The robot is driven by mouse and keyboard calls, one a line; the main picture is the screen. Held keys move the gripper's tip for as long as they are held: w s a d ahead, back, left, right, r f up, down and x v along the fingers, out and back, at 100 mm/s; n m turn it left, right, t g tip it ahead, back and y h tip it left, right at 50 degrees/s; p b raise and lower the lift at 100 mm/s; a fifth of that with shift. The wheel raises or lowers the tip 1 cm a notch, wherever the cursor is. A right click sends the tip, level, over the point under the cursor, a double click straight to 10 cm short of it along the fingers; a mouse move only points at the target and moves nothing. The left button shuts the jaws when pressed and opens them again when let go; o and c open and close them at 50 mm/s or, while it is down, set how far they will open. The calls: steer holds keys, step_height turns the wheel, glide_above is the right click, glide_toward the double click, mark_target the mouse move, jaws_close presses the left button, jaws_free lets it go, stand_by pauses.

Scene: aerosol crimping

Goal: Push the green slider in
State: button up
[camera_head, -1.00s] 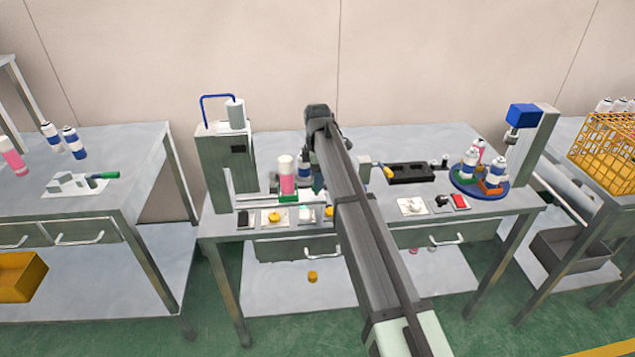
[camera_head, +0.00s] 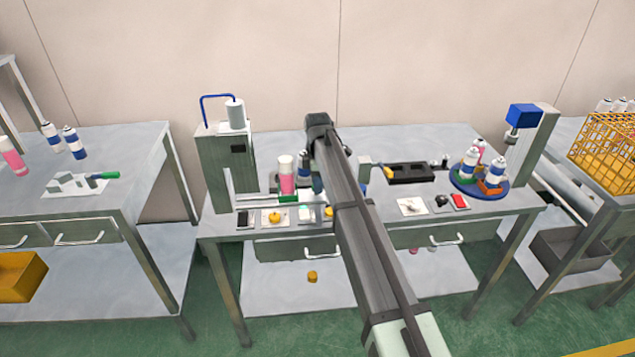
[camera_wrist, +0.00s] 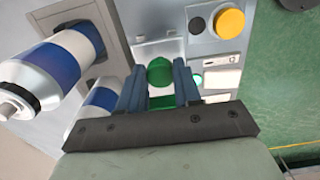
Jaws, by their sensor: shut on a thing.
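The green slider (camera_wrist: 159,71) shows in the wrist view as a rounded green knob between my two finger pads, with more green just below it. My gripper (camera_wrist: 159,80) is shut on it, one finger on each side. In the head view my arm partly hides the gripper, and a green part (camera_head: 288,198) shows low at the press, under a pink-and-white can (camera_head: 287,175). I cannot tell from these frames how far in the slider is.
Blue-and-white cans (camera_wrist: 62,60) stand close to the left of my gripper in the wrist view. A yellow button (camera_wrist: 231,22) lies to the right. The grey press (camera_head: 226,165) rises at the bench's left. A blue turntable (camera_head: 480,190) holds several cans at right.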

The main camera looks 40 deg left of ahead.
jaws_close()
steer(key=s+a, duration=0.8)
steer(key=shift+s+a, duration=0.4)
steer(key=shift+o, duration=2.1)
jaws_free()
steer(key=shift+s+a, duration=0.1)
steer(key=shift+s, duration=0.05)
steer(key=shift+o, duration=1.4)
step_height(320, 180, up, 14)
